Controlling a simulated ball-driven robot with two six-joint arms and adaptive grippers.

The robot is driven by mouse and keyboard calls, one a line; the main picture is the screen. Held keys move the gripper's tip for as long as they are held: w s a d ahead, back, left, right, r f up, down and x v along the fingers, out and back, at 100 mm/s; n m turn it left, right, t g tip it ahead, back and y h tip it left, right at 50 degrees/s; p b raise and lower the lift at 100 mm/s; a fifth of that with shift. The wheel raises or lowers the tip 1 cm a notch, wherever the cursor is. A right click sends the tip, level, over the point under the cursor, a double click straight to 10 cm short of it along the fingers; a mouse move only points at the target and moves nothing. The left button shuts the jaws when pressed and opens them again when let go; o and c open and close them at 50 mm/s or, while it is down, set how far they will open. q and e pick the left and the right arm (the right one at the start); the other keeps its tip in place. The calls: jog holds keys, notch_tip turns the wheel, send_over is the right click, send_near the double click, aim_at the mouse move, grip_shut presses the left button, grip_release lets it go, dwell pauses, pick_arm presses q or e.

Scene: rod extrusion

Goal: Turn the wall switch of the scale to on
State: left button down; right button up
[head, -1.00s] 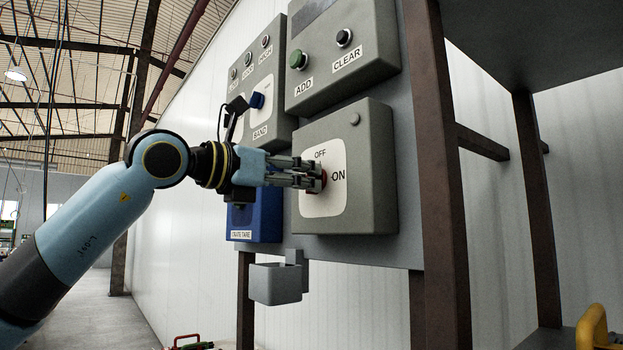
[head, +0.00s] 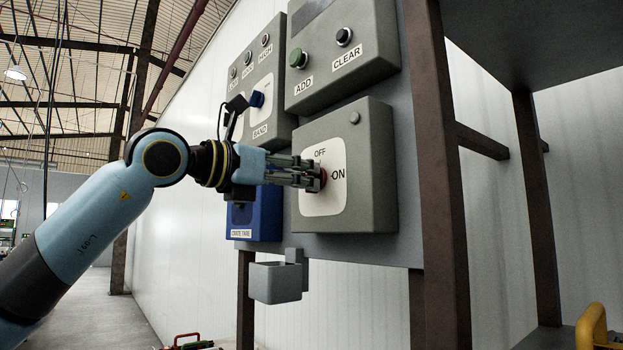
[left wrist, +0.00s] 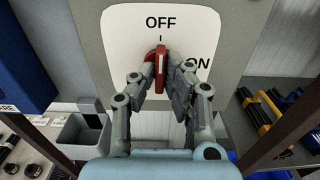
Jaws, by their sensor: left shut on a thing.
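The scale's wall switch (left wrist: 160,62) is a red knob on a white plate (left wrist: 118,32) marked OFF at the top and ON at the right. In the left wrist view the knob stands nearly upright, its white line close to the OFF mark. In the head view the plate (head: 335,190) is on a grey box (head: 375,180), and the red knob (head: 323,178) is partly hidden by fingers. My left gripper (left wrist: 161,80) is shut on the knob, one finger on each side. My right gripper is not in view.
Above is a grey box with ADD (head: 298,59) and CLEAR (head: 344,37) buttons. A blue CRATE TARE box (head: 262,215) and a small grey bin (head: 275,282) are below. A brown post (head: 440,180) stands to the right.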

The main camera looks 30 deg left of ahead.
pick_arm(q)
jog(key=shift+r, duration=0.1)
jog(key=shift+m+b, duration=0.4)
jog(key=shift+m, duration=0.6)
jog(key=shift+m+b, duration=0.35)
jog(key=shift+m, duration=0.65)
jog(key=shift+m+b, duration=0.3)
jog(key=shift+m, duration=0.7)
